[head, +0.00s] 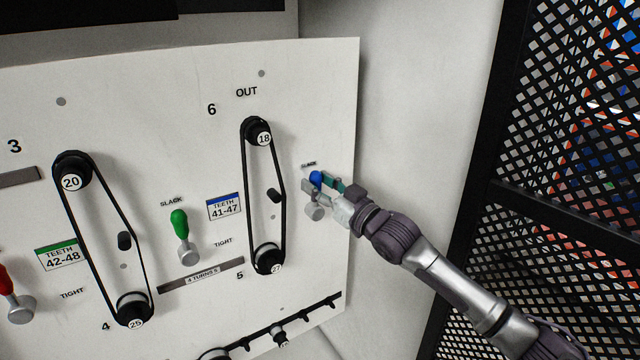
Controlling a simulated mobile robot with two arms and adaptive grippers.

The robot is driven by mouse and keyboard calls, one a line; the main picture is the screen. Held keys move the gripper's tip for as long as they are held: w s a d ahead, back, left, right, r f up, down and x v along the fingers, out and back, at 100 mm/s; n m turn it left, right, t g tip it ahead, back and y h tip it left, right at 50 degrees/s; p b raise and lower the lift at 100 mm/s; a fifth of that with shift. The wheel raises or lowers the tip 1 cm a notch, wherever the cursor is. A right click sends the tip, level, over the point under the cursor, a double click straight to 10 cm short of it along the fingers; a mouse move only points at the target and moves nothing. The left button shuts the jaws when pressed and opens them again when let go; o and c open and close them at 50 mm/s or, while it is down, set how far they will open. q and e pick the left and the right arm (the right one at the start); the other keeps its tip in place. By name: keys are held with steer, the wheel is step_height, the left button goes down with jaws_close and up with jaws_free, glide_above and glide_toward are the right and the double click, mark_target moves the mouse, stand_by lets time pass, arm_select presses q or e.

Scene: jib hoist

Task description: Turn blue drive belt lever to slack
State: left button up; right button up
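The blue drive belt lever has a blue knob (316,178) and a grey hub (314,212), at the right edge of the white panel. Its knob is up, near a small label that seems to read SLACK (309,164). My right gripper (325,184) is at the blue knob, with its fingers beside or around it. Whether it is closed on the knob cannot be told. The drive belt (247,200) of the blue-labelled section runs between pulleys 18 (263,138) and 27 (275,267). My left gripper is not in view.
The white panel (190,90) also carries a green lever (180,222), a red lever (8,284) and a second belt (124,215) with pulleys 20 and 25. A black mesh screen (575,130) stands at the right. A bare grey wall (430,100) lies between panel and mesh.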

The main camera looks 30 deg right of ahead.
steer(key=shift+s, duration=0.1)
steer(key=v, duration=1.2)
stand_by(0.5)
